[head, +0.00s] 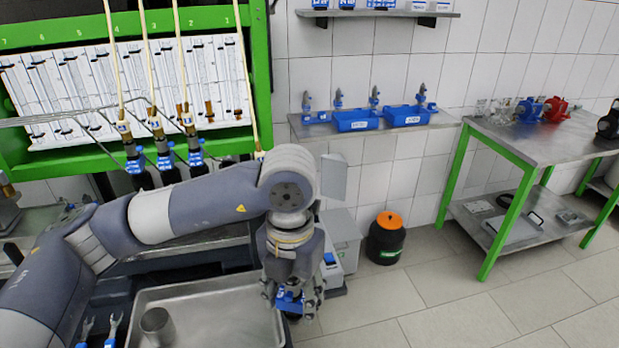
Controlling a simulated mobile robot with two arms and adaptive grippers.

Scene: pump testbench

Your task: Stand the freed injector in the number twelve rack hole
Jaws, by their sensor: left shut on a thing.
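My left gripper (292,308) points down at the right edge of the metal tray. It is shut on a blue-and-dark thing, which looks like the injector (289,301); the fingers hide most of it. Several similar injectors with blue labels (164,160) hang in a row under the green test bench (262,75), connected to pale hoses. I cannot make out a rack hole marked twelve. My right gripper is not in view.
A steel tray (225,297) holds a metal cup (157,325). Two fork-ended tools (112,328) lie to its left. A wall shelf (300,127) carries blue bins (356,120) and several grey-and-blue parts. A black-and-orange bin (387,238) and green-legged table (508,238) stand right; floor between is clear.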

